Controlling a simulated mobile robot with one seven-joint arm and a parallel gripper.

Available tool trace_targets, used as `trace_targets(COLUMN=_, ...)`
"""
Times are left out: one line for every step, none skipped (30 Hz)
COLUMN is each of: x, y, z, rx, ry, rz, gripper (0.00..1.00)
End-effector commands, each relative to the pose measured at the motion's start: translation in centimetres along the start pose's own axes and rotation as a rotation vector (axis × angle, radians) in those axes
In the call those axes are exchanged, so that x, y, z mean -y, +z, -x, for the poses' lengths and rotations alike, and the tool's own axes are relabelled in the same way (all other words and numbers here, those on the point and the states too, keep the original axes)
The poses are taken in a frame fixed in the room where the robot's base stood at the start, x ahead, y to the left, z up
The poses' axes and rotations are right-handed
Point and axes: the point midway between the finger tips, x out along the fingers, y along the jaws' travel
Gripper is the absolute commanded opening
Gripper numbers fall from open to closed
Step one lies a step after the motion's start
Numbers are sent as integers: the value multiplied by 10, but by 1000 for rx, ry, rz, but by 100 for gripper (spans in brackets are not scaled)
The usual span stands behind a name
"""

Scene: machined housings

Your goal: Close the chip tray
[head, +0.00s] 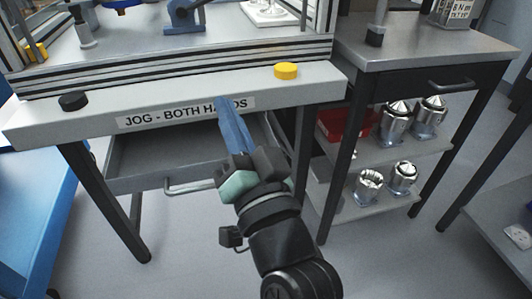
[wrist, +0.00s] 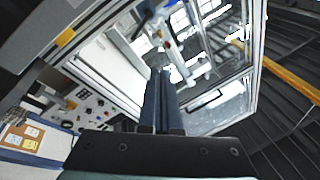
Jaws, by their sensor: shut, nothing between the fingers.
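The chip tray is a grey drawer (head: 135,184) under the front rail of the machine bench, pulled out with its dark inside showing. A bar handle (head: 185,188) sits on its front face. My arm hides the tray's right end. My gripper (head: 222,103) has its blue fingers together with nothing between them. The fingers point up and overlap the "JOG - BOTH HANDS" label in the picture, right of the handle. Contact with the rail or tray cannot be told. In the wrist view the fingers (wrist: 161,78) point up toward the machine; the tray is not visible there.
A black button (head: 73,101) and a yellow button (head: 286,71) sit on the bench rail (head: 330,82). A side table (head: 430,45) with shelves of shiny metal parts (head: 398,117) stands at right. A blue surface (head: 50,200) is at left. Floor in front is clear.

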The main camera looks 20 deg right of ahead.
Motion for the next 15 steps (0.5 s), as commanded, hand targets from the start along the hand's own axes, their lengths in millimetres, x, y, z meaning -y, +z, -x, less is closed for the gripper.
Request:
trace_targets(x=-25, y=13, z=11, rx=44, ry=50, rz=-117, gripper=0)
trace_targets(x=-39, y=22, z=19, rx=61, ry=73, rz=-192, gripper=0)
trace_targets(x=-57, y=34, z=32, rx=78, ry=107, rz=-297, gripper=0)
trace_targets(x=-69, y=42, z=43, rx=85, ry=132, rz=-375, gripper=0)
trace_targets(x=-81, y=49, z=54, rx=87, ry=158, rz=-450, gripper=0)
trace_targets(x=-95, y=58, z=69, rx=86, ry=191, rz=-545, gripper=0)
trace_targets(x=-103, y=64, z=80, rx=82, ry=213, rz=-611, gripper=0)
trace_targets(x=-111, y=70, z=90, rx=76, ry=234, rz=-671, gripper=0)
trace_targets(x=-119, y=76, z=102, rx=65, ry=257, rz=-740, gripper=0)
trace_targets(x=-125, y=79, z=110, rx=56, ry=273, rz=-785, gripper=0)
trace_targets(x=-129, y=82, z=117, rx=47, ry=286, rz=-823, gripper=0)
trace_targets(x=-134, y=86, z=125, rx=36, ry=300, rz=-865, gripper=0)
trace_targets(x=-136, y=88, z=129, rx=29, ry=307, rz=-889, gripper=0)
trace_targets(x=-139, y=89, z=133, rx=24, ry=313, rz=-907, gripper=0)
trace_targets(x=-140, y=91, z=135, rx=19, ry=318, rz=-924, gripper=0)
